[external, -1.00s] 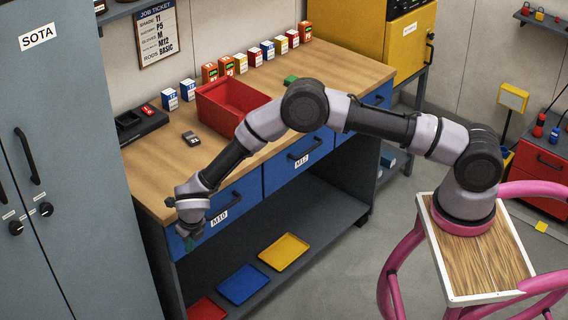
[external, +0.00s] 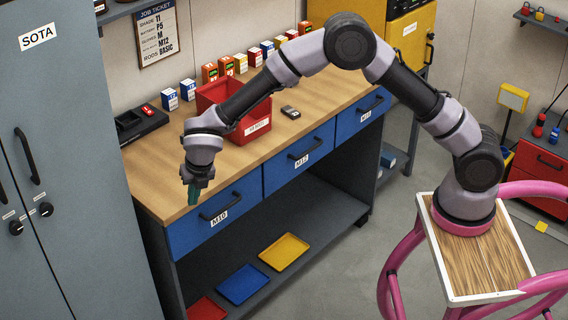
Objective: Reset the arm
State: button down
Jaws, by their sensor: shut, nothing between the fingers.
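My arm is bent high over the workbench (external: 165,185), elbow up, with its forearm passing in front of the red bin. My gripper (external: 194,196) points down just in front of the bench's front edge, near the M10 drawer (external: 232,212). Its teal fingers are together with nothing between them. They look clear of the drawer front and handle. The M10 drawer and the M12 drawer (external: 310,150) beside it look closed.
On the bench are a red bin (external: 258,133), a small grey device (external: 290,112), a black tray (external: 140,123) and a row of small boxes along the wall. A grey cabinet (external: 65,150) stands at left. Blue (external: 243,285) and yellow (external: 284,251) trays lie on the lower shelf.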

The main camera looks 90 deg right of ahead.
jog(key=s+a+r+m+t+y, duration=0.1)
jog(key=s+a+r+m, duration=0.2)
jog(key=s+r+m, duration=0.65)
jog(key=s+a+r+m+t, duration=0.1)
jog(key=s+a+r+m, duration=0.25)
jog(key=s+r, duration=1)
jog(key=s+a+r+m+t+y, duration=0.1)
jog(key=s+a+r+m, duration=0.1)
jog(key=s+m, duration=0.5)
jog(key=s+a+r+m+t+y, duration=0.1)
jog(key=s+r+m, duration=0.3)
jog(key=s, duration=1.1)
jog(key=a+m+y, duration=0.1)
jog(key=m, duration=0.1)
jog(key=shift+s+a+r+m+t, duration=0.2)
jog(key=shift+r+m+t, duration=0.1)
jog(key=shift+r+m, duration=0.1)
jog(key=shift+w, duration=0.1)
